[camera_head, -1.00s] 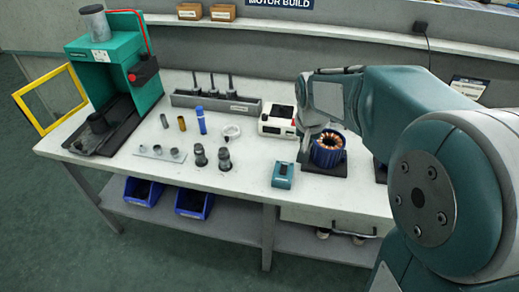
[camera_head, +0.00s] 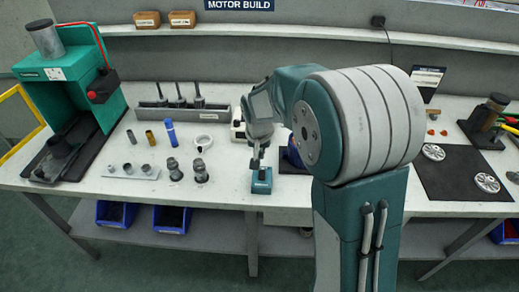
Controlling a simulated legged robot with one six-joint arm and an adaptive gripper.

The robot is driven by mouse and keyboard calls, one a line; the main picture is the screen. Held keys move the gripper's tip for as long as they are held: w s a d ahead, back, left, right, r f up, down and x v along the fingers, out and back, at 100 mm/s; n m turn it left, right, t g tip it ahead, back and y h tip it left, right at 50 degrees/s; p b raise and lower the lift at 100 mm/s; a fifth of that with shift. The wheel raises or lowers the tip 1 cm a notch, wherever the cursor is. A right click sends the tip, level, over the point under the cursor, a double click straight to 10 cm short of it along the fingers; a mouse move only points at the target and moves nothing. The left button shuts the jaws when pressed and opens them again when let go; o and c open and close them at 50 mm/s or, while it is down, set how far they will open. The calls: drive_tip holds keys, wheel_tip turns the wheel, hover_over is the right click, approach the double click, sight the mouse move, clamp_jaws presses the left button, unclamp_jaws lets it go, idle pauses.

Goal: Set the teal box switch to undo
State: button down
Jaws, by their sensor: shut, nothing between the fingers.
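The small teal box (camera_head: 261,186) sits near the front edge of the white workbench (camera_head: 220,180). My gripper (camera_head: 256,164) points down at the back part of the box's top, its fingers shut and empty. I cannot tell whether the fingertips touch the box. The switch on top is partly hidden by my gripper, and its setting is too small to read.
A blue-cased motor part (camera_head: 291,157) is close to the right of the box, mostly behind my arm. Dark fittings (camera_head: 200,172) stand to the left. A teal press (camera_head: 75,95) stands at far left. A black mat (camera_head: 455,172) with metal discs lies at right.

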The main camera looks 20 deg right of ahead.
sight(262, 172)
drive_tip(key=f, duration=0.2)
drive_tip(key=w+d+f, duration=0.1)
drive_tip(key=f, duration=0.5)
drive_tip(key=shift+w+d+f, duration=0.2)
drive_tip(key=shift+w+d, duration=0.05)
drive_tip(key=shift+d, duration=0.05)
drive_tip(key=shift+w+a+f, duration=0.1)
drive_tip(key=shift+a+f, duration=0.15)
drive_tip(key=shift+f, duration=0.05)
drive_tip(key=shift+d, duration=0.2)
